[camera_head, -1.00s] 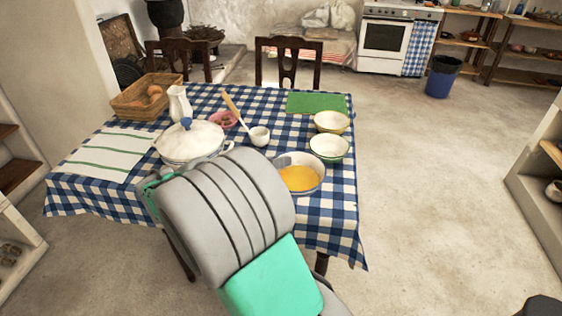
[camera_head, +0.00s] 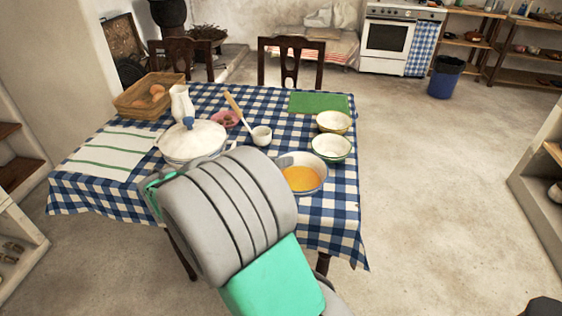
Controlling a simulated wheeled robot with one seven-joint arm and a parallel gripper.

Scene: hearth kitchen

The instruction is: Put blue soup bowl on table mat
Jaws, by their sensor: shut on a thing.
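A blue-rimmed soup bowl (camera_head: 315,189) holding orange-yellow soup is near the front right of the table. My grey and green arm covers part of its left side. The green table mat (camera_head: 318,102) lies flat and empty at the back right of the table, behind two smaller bowls.
A striped cloth (camera_head: 108,152) lies at the left.

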